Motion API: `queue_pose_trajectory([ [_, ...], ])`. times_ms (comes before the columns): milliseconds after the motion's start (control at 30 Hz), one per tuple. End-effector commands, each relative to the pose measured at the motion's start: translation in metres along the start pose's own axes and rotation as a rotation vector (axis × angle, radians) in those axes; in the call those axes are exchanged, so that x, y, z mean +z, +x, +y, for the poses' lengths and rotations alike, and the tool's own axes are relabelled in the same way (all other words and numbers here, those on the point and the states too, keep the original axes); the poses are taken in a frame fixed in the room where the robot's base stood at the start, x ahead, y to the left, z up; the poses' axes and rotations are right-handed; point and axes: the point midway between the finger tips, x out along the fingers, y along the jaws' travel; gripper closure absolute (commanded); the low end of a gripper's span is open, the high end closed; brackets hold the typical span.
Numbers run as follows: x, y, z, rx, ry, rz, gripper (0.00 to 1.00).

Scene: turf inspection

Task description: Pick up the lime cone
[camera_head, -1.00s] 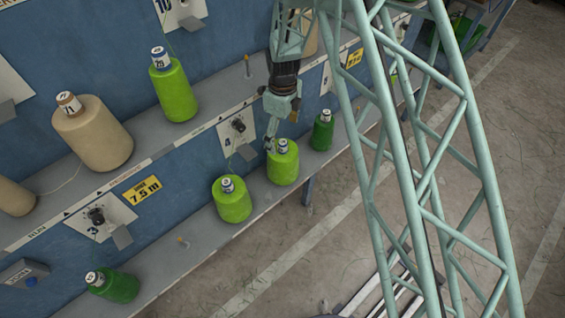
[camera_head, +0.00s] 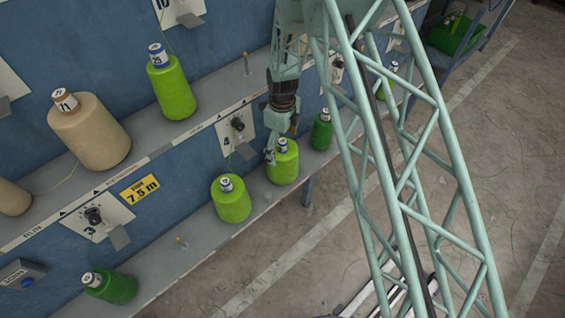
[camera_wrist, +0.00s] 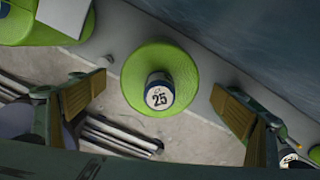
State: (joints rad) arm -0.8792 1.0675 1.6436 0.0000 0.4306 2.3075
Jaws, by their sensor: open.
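A lime cone (camera_head: 282,166) with a white-and-blue top stands upright on the lower shelf. In the wrist view, this lime cone (camera_wrist: 152,70), its top marked 25, is seen from above between my fingers. My gripper (camera_wrist: 159,90) is open, with a tan-padded finger on each side and visible gaps to the cone. In the head view my gripper (camera_head: 271,153) is at the cone's top left, partly hidden against it. Another lime cone (camera_head: 231,203) stands to its left on the same shelf, and a third lime cone (camera_head: 173,92) stands on the upper shelf.
A darker green cone (camera_head: 321,134) stands close on the right, and another dark green cone (camera_head: 112,287) lower left. A beige cone (camera_head: 95,137) is on the upper shelf. A blue panel (camera_head: 165,195) rises behind the lower shelf. Open floor (camera_head: 300,265) lies in front.

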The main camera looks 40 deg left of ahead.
Motion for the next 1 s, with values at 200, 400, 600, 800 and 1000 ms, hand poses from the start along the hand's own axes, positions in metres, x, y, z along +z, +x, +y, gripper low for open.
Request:
queue_pose_trajectory([
  [200,0.0,0.006,0.0,0.0,0.0,0.0,0.08],
  [400,0.0,0.006,0.0,0.0,0.0,0.0,0.08],
  [600,0.0,0.01,0.0,0.0,0.0,0.0,0.08],
  [800,-0.001,0.028,0.001,0.001,0.0,0.001,0.08],
  [1000,-0.001,0.048,0.0,0.0,0.0,0.0,0.08],
])
